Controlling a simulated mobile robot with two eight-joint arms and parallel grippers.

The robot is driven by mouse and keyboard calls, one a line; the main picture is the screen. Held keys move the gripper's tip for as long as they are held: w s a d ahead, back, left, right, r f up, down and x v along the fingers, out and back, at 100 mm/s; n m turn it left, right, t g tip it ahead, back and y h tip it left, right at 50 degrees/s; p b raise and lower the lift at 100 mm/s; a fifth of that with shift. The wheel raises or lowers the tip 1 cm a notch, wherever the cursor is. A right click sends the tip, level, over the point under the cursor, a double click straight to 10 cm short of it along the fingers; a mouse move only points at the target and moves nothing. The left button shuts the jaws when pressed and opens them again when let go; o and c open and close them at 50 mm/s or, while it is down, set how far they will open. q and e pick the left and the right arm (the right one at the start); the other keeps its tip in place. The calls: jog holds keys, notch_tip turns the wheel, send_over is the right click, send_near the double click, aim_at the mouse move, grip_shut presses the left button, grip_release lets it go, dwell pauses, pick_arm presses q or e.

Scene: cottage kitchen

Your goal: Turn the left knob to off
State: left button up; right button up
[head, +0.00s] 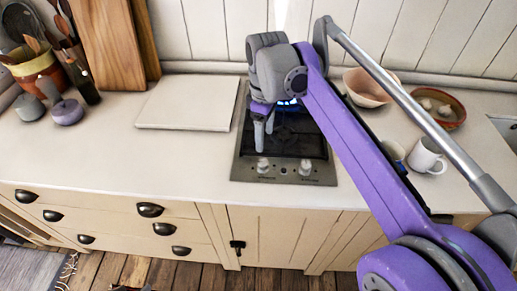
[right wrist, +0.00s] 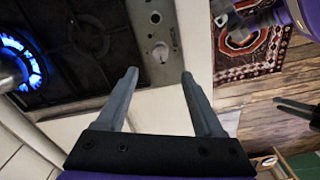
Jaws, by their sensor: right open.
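The cooktop (head: 289,140) is set in the counter, with two pale knobs on its front strip. The left knob (head: 262,163) shows just below my right gripper's fingertips in the head view. In the right wrist view the left knob (right wrist: 160,52) lies ahead of the gap between the fingers, apart from both. The right knob (head: 305,168) is farther along the strip. My right gripper (head: 263,140) is open and empty, pointing down over the cooktop's left side. A blue flame (right wrist: 22,62) burns at a rear burner. My left gripper does not show in the head view.
A white board (head: 187,103) lies left of the cooktop. A mug (head: 426,155), a pink bowl (head: 366,92) and a brown bowl (head: 438,107) stand to the right. The counter in front of the board is clear. A patterned rug (right wrist: 250,42) lies on the floor.

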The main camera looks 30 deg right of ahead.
aim_at(264, 162)
notch_tip(264, 162, down, 10)
jog(key=shift+f+b, duration=0.25)
jog(key=shift+b, duration=0.2)
grip_shut()
dwell(0.4)
